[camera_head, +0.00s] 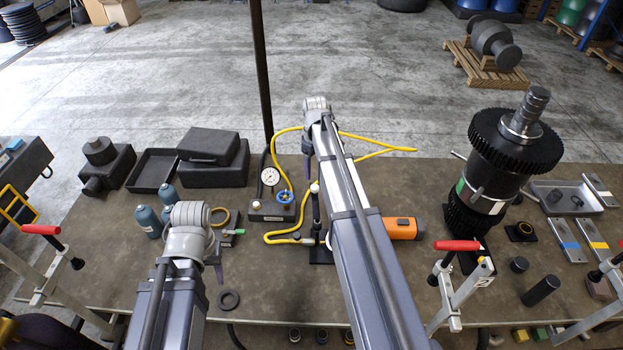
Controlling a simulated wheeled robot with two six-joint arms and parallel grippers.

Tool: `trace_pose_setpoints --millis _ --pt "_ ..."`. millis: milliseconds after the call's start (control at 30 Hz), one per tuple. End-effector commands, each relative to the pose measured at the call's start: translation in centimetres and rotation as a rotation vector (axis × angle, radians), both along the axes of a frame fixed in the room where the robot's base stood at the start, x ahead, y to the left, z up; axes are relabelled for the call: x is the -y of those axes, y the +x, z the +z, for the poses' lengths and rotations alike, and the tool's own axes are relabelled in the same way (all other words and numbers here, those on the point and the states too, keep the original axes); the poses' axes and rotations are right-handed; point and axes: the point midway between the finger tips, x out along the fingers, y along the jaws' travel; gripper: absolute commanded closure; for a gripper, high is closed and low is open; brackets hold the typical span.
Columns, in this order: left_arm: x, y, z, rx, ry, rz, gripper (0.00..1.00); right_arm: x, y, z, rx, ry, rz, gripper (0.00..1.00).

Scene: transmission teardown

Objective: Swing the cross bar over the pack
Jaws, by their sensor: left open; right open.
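A tall stack of black gears on a steel shaft (489,184) stands upright at the right of the bench. I cannot tell whether it is the pack. A small fixture with a black base (320,254) and upright post is mostly hidden behind my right arm. I cannot pick out the cross bar; it may be hidden there. My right gripper (308,160) is open, seen edge-on beside the yellow hose, left of that post's top. My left gripper (218,268) is open above the bench, near a small block with a green part. Both appear empty.
A pressure gauge with blue valve (270,178) and a yellow hose (283,237) lie between my arms. A thin black pole (262,70) rises behind.

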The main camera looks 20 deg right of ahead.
Motion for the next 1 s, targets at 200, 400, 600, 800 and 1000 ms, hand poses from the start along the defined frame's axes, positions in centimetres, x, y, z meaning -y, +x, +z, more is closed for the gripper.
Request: trace_pose_setpoints --millis 200,400,600,800,1000 --pt "0.0 0.0 -0.3 0.0 0.0 -0.001 0.5 0.0 0.0 -0.3 0.0 0.0 0.0 0.33" --pt "0.0 0.0 -1.6 0.0 0.001 -0.007 0.5 0.0 0.0 -1.6 0.0 0.0 0.0 0.33" --pt "0.0 0.0 -4.0 0.0 0.001 -0.017 0.5 0.0 0.0 -4.0 0.0 0.0 0.0 0.33" --pt "0.0 0.0 -6.6 0.001 0.001 -0.018 0.5 0.0 0.0 -6.6 0.0 0.0 0.0 0.33" --pt "0.0 0.1 -7.9 0.002 0.0 -0.016 0.5 0.0 0.0 -7.9 0.0 0.0 0.0 0.33"
